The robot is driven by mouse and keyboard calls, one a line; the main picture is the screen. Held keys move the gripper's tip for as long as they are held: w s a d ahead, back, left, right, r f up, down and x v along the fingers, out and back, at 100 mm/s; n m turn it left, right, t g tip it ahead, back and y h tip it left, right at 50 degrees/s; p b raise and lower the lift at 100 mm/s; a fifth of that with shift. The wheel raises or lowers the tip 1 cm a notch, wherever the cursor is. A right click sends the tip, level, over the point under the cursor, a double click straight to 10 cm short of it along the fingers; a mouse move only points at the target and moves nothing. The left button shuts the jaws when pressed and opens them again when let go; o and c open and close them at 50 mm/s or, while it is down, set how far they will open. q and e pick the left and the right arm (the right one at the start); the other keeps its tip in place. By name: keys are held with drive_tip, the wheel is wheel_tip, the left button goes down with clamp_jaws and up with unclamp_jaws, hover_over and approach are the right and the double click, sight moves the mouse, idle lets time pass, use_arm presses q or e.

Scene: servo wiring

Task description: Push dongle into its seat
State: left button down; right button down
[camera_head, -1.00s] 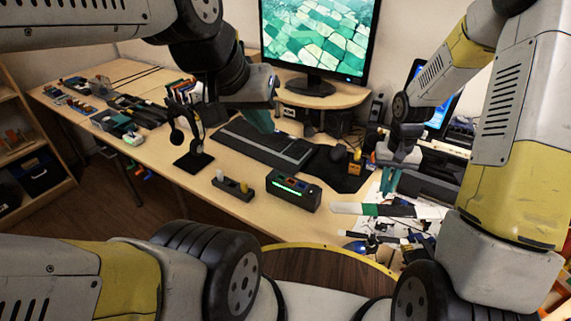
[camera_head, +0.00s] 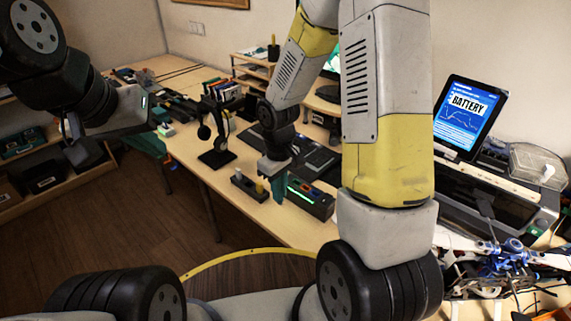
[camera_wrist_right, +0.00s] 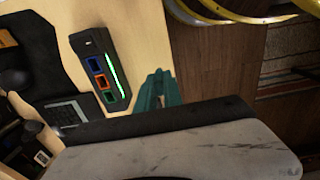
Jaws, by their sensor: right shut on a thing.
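A black hub (camera_head: 306,197) with a lit green strip sits near the table's front edge. The right wrist view shows the hub (camera_wrist_right: 100,70) with a blue, an orange and a green socket along its top. My right gripper (camera_head: 277,178) has its teal fingers pointing down, just left of the hub. In the right wrist view the right fingertips (camera_wrist_right: 155,90) are close together, beside the lit side of the hub and apart from it. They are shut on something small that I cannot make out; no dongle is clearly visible. My left gripper (camera_head: 88,153) hangs far left, its jaw opening unclear.
A small dark holder (camera_head: 248,187) with a white and a yellow piece stands close left of my right gripper. A headphone stand (camera_head: 217,155) is behind it. A keyboard (camera_head: 314,152) lies behind the hub. A drone (camera_head: 512,255) and a battery screen (camera_head: 463,118) are at the right.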

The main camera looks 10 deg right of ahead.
drive_tip(key=w+d, duration=0.2)
drive_tip(key=w, duration=0.1)
drive_tip(key=w+d, duration=0.2)
drive_tip(key=w, duration=0.2)
drive_tip(key=w+d+f, duration=0.1)
drive_tip(key=w+d, duration=0.2)
drive_tip(key=w, duration=0.1)
drive_tip(key=shift+d+f, duration=0.1)
drive_tip(key=shift+w+d+f, duration=0.2)
drive_tip(key=shift+w, duration=0.05)
wheel_tip(320, 180, down, 3)
drive_tip(key=shift+f, duration=0.1)
drive_tip(key=c, duration=1.5)
unclamp_jaws()
wheel_tip(320, 180, up, 12)
drive_tip(key=s+r+m+t, duration=0.3)
drive_tip(key=s+r, duration=0.7)
drive_tip(key=r, duration=0.4)
drive_tip(key=s+r+m+t, duration=0.1)
drive_tip(key=s+r, duration=0.1)
drive_tip(key=s, duration=0.2)
drive_tip(key=s+a+r+m+t+y, duration=0.1)
drive_tip(key=s+r, duration=0.1)
drive_tip(key=s, duration=0.3)
drive_tip(key=s+a+r+m+t+y, duration=0.1)
drive_tip(key=s+m, duration=0.1)
drive_tip(key=s, duration=0.3)
drive_tip(key=shift+s+a+r, duration=0.2)
drive_tip(key=shift+r, duration=0.2)
